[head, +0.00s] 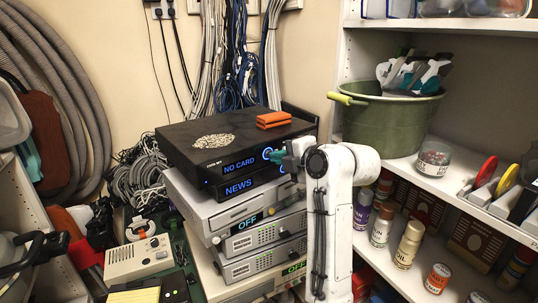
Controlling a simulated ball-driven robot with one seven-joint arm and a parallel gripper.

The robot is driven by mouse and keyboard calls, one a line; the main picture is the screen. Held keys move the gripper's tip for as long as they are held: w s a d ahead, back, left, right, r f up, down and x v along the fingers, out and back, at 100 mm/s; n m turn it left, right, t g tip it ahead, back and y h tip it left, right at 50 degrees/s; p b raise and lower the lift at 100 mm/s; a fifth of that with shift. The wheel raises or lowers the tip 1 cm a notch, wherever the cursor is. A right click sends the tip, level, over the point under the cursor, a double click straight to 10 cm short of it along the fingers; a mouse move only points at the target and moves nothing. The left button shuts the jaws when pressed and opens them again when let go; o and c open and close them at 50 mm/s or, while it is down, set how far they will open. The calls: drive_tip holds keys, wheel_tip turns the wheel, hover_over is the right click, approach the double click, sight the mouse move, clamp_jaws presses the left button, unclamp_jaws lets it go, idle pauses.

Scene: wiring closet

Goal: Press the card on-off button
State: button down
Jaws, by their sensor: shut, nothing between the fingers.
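A black box (205,145) sits on top of the stack of devices, with a blue display reading "NO CARD" (240,164) on its front. A glowing blue ring (267,153), which looks like a round button, is at the right end of that front, partly hidden. The arm comes in from the right and hides the right edge of the stack.
Below are a unit reading "NEWS" (239,187) and silver units (197,203), with "OFF" displays. An orange block (273,120) lies on the black box. A shelf with a green bucket (392,118) and bottles stands at right. Cables and hoses crowd the left.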

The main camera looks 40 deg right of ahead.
drive_tip(key=shift+w, duration=0.45)
idle(0.3)
drive_tip(key=r+p+v, duration=0.1)
drive_tip(key=p+v, duration=0.2)
drive_tip(key=v, duration=0.3)
idle(0.4)
drive_tip(key=shift+w+r, duration=0.1)
drive_tip(key=shift+r, duration=0.05)
